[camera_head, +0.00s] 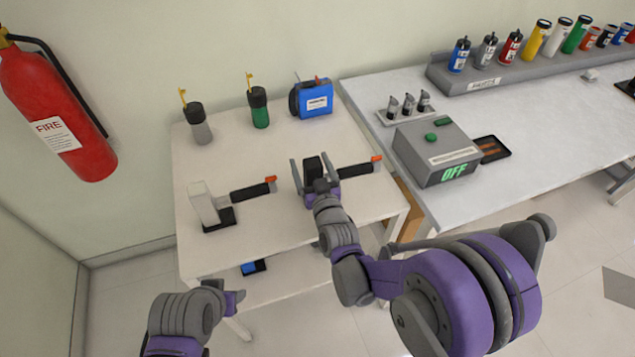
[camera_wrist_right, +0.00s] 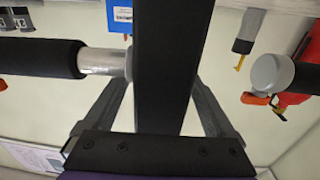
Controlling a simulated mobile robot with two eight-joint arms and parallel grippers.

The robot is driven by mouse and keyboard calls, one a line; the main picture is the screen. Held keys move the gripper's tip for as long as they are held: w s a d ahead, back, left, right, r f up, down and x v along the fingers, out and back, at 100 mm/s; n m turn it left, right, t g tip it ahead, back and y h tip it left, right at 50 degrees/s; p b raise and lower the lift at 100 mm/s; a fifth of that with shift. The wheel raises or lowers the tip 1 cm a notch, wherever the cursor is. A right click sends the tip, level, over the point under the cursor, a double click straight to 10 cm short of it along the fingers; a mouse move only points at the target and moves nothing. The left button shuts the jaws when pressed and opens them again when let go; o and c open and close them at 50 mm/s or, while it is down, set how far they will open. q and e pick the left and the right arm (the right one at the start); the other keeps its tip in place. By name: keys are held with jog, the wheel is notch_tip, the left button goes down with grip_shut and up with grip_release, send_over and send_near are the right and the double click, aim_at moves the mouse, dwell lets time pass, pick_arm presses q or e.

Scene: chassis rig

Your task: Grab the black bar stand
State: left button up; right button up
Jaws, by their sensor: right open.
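The black bar stand (camera_head: 313,170) stands upright on the white table, with a horizontal black-gripped bar (camera_head: 354,170) with a red tip extending to its right. My right gripper (camera_head: 309,164) is open, with one finger on each side of the stand's upright block. In the right wrist view the black upright (camera_wrist_right: 160,65) runs between the two spread fingers, with visible gaps beside it. The bar's black grip (camera_wrist_right: 40,58) and silver section join it from the left. My left gripper (camera_head: 234,299) is low at the table's front edge, its jaws unclear.
A white bar stand (camera_head: 203,204) with a similar bar stands left on the table (camera_head: 240,165). Behind are a grey-bodied bottle (camera_head: 200,125), a green bottle (camera_head: 259,107) and a blue box (camera_head: 314,99). A grey control box (camera_head: 437,148) reading OFF sits on the right-hand bench.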

jog(key=shift+w, duration=0.25)
grip_shut()
dwell(0.3)
